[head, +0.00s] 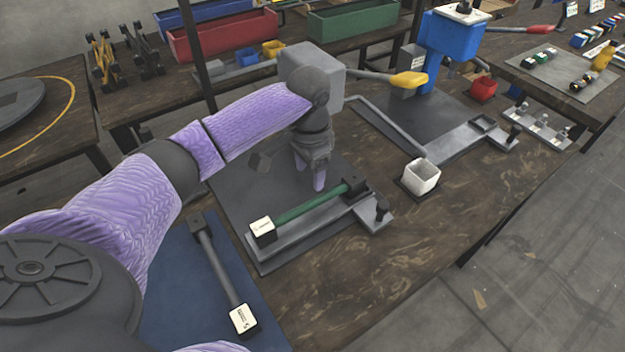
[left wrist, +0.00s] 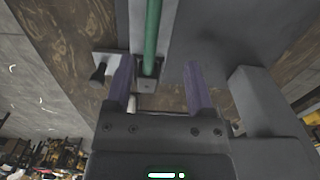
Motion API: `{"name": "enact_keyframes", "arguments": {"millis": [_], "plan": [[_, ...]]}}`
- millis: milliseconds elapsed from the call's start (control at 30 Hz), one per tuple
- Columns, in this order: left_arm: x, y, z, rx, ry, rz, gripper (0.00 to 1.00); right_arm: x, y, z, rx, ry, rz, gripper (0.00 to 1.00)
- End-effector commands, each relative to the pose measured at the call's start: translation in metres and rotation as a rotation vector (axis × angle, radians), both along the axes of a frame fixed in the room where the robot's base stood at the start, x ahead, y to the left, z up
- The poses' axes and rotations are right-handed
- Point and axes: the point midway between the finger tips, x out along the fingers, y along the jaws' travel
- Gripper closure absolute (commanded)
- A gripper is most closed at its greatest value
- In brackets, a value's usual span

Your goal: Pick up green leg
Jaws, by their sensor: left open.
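The green leg (head: 308,206) is a thin green bar with a white-labelled block (head: 263,229) at its near left end and a dark block at its far right end. It lies in a grey metal fixture (head: 290,240) on a dark plate. My left gripper (head: 312,184) is open above and behind the leg's right part, pointing down. In the left wrist view the green leg (left wrist: 152,38) runs toward the space between my two open purple fingers (left wrist: 160,88), closer to the left finger. Nothing is between the fingertips in their grip. My right gripper does not show.
A grey leg (head: 219,262) lies on a blue mat (head: 178,290) at the left.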

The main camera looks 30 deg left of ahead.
Motion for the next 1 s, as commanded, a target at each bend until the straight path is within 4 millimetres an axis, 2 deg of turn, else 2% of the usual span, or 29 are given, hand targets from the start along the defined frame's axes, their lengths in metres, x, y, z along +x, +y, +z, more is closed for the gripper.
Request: {"name": "enact_keyframes", "arguments": {"millis": [500,567,733,767,1000], "plan": [[0.0,-0.005,-0.096,0.0,0.004,-0.002,0.31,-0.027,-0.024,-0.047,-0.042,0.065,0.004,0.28],[0.0,-0.005,-0.101,0.0,0.002,-0.002,0.31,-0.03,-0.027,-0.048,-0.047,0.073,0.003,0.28],[0.0,-0.005,-0.098,0.001,-0.001,-0.002,0.31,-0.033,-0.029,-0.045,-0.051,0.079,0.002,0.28],[0.0,-0.005,-0.098,0.001,-0.001,-0.002,0.35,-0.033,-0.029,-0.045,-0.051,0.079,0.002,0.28],[0.0,-0.005,-0.098,0.001,-0.001,-0.002,0.86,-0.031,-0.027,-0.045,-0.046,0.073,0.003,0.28]]}}
